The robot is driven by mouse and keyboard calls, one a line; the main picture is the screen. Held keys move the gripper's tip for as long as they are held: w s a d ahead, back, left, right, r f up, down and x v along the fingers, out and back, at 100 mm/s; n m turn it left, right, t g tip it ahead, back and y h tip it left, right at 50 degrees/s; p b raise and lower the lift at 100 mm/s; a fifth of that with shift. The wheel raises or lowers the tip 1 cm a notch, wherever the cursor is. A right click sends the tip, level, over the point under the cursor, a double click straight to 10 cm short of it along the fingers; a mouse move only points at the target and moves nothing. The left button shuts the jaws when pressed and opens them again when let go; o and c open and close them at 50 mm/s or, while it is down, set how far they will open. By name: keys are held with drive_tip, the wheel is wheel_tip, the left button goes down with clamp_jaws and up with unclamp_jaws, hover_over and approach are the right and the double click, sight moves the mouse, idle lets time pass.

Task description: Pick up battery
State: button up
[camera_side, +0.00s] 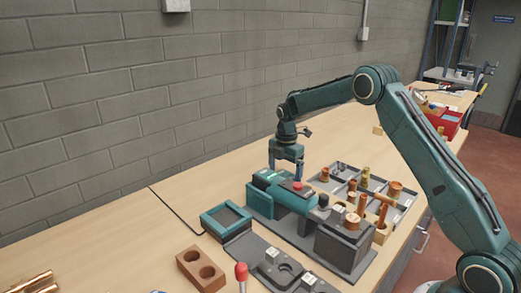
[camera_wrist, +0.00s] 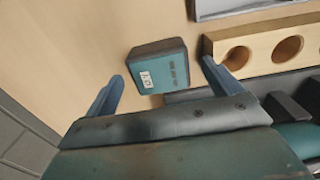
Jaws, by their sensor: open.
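The battery (camera_wrist: 158,66) is a dark block with a teal top and a small white label. In the wrist view it lies on the wooden bench, between the two blue fingertips of my gripper (camera_wrist: 163,75), with a gap on each side. My gripper is open and empty. In the side view my gripper (camera_side: 285,172) points down behind the teal tool (camera_side: 285,192). I cannot clearly make out the battery in the side view, and its height relative to the fingertips is hard to tell.
A wooden block with round holes (camera_wrist: 262,50) is close to the right finger in the wrist view. A grey sorting tray (camera_side: 335,187) with brass and copper fittings, a teal-rimmed tray (camera_side: 225,221) and a brown two-hole block (camera_side: 201,268) are on the bench. Bare bench lies left.

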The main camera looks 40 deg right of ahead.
sight(285, 174)
drive_tip(key=shift+f, duration=1)
drive_tip(key=shift+c, duration=0.4)
drive_tip(key=c, duration=1.2)
drive_tip(key=shift+c, duration=0.2)
drive_tip(key=shift+r, duration=0.25)
wheel_tip(285, 174, up, 20)
drive_tip(key=shift+f, duration=0.15)
